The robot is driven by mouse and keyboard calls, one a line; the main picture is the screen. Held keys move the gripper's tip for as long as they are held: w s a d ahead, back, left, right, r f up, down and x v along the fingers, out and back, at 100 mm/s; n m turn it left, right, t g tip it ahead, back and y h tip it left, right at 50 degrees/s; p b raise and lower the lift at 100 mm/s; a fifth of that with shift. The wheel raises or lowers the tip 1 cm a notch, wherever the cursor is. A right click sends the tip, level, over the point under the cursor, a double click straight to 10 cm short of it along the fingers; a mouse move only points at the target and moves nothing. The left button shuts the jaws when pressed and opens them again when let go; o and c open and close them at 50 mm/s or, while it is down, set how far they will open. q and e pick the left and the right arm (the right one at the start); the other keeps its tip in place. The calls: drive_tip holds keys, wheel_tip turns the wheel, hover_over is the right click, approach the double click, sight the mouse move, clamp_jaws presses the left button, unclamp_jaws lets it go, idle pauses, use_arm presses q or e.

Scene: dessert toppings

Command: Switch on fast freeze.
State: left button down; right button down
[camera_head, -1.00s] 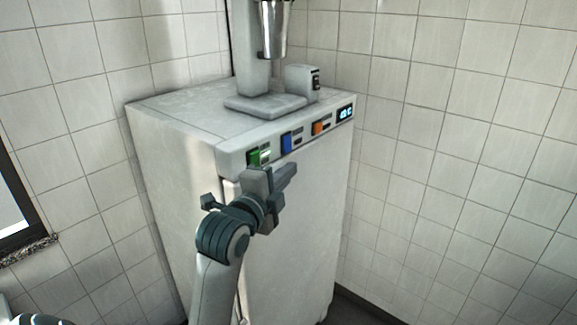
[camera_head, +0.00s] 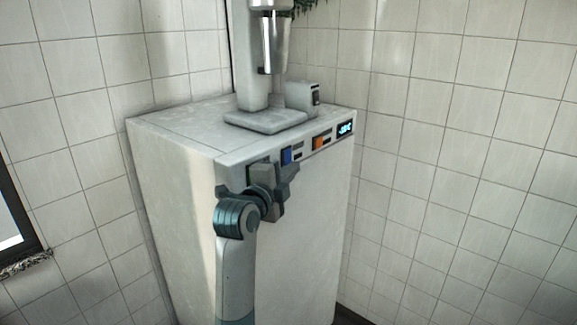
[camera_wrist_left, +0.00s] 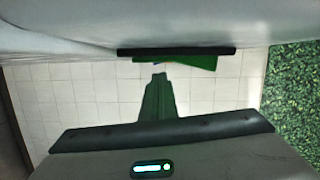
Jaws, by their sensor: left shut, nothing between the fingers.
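A pale grey freezer cabinet (camera_head: 300,235) stands against the tiled corner. Its front top edge carries a blue switch (camera_head: 286,156), an orange switch (camera_head: 319,142) and a small lit display (camera_head: 345,129). My left gripper (camera_head: 286,180) is shut and empty, close to the left end of this panel. It covers the spot left of the blue switch, so any switch there is hidden, and contact cannot be told. In the left wrist view, a green piece (camera_wrist_left: 190,62) shows under a black strip; I cannot tell its position. My right gripper is not in view.
A mixer-like machine (camera_head: 262,120) with a metal cup (camera_head: 273,45) stands on top of the cabinet. A window edge (camera_head: 15,225) is at the far left. The floor area right of the cabinet is mostly out of view.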

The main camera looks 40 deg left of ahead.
use_arm(q)
drive_tip(key=shift+a+f, duration=0.1)
drive_tip(key=shift+a, duration=0.3)
drive_tip(key=shift+a, duration=0.3)
drive_tip(key=shift+w+f, duration=0.1)
idle(0.4)
